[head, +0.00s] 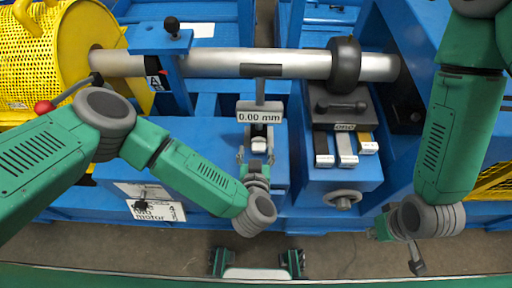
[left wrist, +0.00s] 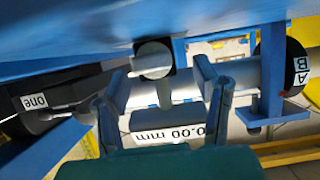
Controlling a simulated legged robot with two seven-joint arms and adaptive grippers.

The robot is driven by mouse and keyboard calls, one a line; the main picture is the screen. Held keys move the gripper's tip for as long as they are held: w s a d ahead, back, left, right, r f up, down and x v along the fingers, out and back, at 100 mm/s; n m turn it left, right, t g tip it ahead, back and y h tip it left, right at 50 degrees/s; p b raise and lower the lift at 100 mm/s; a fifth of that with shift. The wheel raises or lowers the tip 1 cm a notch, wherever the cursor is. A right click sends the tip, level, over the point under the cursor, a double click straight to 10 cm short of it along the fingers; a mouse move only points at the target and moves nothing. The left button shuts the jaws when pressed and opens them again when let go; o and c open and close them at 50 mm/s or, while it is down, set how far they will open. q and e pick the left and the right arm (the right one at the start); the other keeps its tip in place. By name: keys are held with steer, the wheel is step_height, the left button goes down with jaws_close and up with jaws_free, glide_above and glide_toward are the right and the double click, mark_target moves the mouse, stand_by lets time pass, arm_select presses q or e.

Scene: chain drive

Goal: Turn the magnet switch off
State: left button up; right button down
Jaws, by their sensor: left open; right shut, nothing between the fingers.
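The dial gauge stand carries a white display reading 0.00 mm (head: 260,115). A small grey and white block, seemingly its magnet base (head: 262,143), stands below the display. My left gripper (head: 256,157) is open, with its fingers spread either side of that block. In the left wrist view, a round dark-faced part with a pale lever (left wrist: 153,60), perhaps the magnet switch, shows just beyond and between the two fingers (left wrist: 160,88). I cannot tell its setting, nor whether a finger touches it. My right gripper (head: 381,228) hangs at the right, apart from the gauge; its fingers are barely visible, shut and empty.
A grey shaft (head: 220,63) runs across behind the gauge, with a black collar (head: 344,66). A dark block labelled one (head: 345,110), with several metal strips, stands to the right above a handwheel (head: 342,198). A yellow mesh guard (head: 62,60) is at the left.

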arm_select(q)
steer(key=shift+w+d+f, duration=0.2)
steer(key=shift+w, duration=0.25)
steer(key=shift+w+d+f, duration=0.15)
steer(key=shift+w+f, duration=0.05)
steer(key=shift+w, duration=0.2)
steer(key=shift+w+d, duration=0.2)
steer(key=shift+d, duration=0.15)
steer(key=shift+a, duration=0.4)
steer(key=c, duration=1.1)
steer(key=shift+a, duration=0.1)
steer(key=shift+c, duration=0.2)
arm_select(e)
steer(key=shift+d+f, duration=0.2)
steer(key=shift+d, duration=0.05)
